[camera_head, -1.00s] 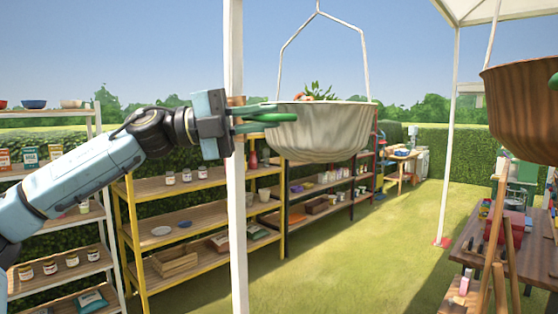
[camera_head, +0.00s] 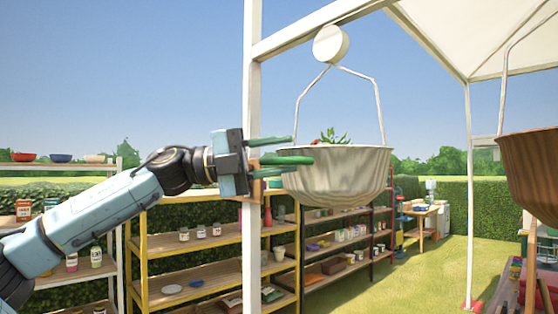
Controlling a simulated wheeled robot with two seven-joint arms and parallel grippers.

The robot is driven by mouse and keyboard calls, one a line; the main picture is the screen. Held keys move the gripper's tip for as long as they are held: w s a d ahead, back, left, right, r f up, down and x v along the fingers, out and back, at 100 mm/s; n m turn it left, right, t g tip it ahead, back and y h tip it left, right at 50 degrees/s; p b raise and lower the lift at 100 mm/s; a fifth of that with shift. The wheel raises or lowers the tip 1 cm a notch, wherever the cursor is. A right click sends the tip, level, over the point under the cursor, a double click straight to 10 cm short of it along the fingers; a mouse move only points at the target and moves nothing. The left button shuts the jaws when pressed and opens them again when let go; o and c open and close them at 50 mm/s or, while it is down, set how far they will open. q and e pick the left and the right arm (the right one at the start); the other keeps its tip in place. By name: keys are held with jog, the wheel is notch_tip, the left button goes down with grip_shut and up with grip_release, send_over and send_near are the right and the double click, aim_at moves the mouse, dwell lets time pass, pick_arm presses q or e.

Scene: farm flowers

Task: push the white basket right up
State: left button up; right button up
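The white basket (camera_head: 340,178) hangs in the middle of the head view from a white wire hanger, below a round white disc (camera_head: 331,44) on the canopy beam. Green leaves and something reddish show above its rim. My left gripper (camera_head: 285,152) comes in from the left, its green fingers apart, one above the other. The fingertips are at the basket's left rim; the lower finger overlaps the rim in the picture. I cannot tell whether they touch. My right gripper does not show.
A white post (camera_head: 252,120) stands just behind my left gripper. A brown basket (camera_head: 532,170) hangs at the right edge. Yellow shelves (camera_head: 210,245) and white shelves (camera_head: 115,165) hold jars and bowls. Grass (camera_head: 425,270) lies open between the shelves and a table at right.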

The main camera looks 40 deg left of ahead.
pick_arm(q)
jog(key=shift+f, duration=0.2)
jog(key=shift+s+a+f+b, duration=0.1)
jog(key=shift+s+a+b, duration=0.15)
jog(key=shift+b, duration=0.25)
jog(key=b+v, duration=0.8)
jog(key=v, duration=0.4)
jog(key=shift+s+a, duration=0.2)
jog(key=shift+a, duration=0.1)
